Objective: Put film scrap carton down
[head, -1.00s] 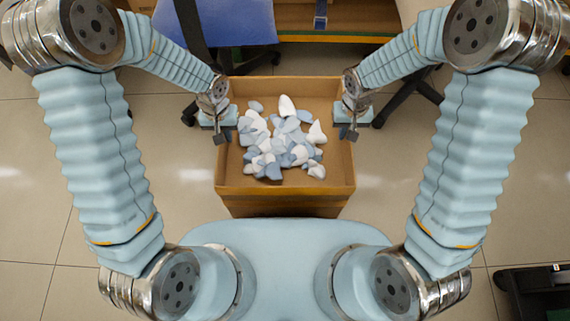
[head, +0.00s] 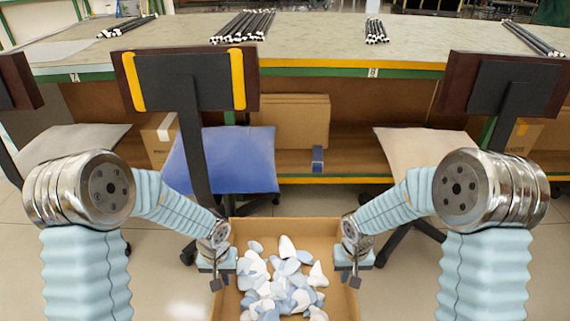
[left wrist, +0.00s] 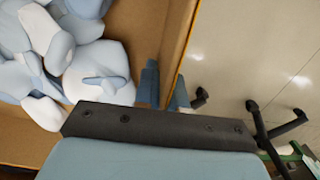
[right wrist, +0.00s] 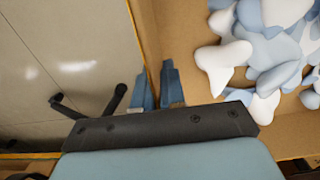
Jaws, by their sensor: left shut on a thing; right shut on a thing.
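The film scrap carton (head: 285,229) is an open brown box at the bottom middle of the head view, filled with white and pale blue scraps (head: 283,283). Its near side is cut off by the picture edge. My left gripper (head: 216,282) is shut on the carton's left wall; the left wrist view shows its blue fingers (left wrist: 164,88) on either side of the wall. My right gripper (head: 354,281) is shut on the right wall, likewise in the right wrist view (right wrist: 155,88). The carton looks level. Its underside is hidden, so I cannot tell whether it touches the floor.
A blue-seated chair (head: 222,160) stands just beyond the carton, with other chairs to left and right. Behind them is a long workbench (head: 320,50) with bundles of dark rods (head: 243,26) on top and cardboard boxes (head: 290,120) on its lower shelf. Tiled floor (head: 170,285) shows beside the carton.

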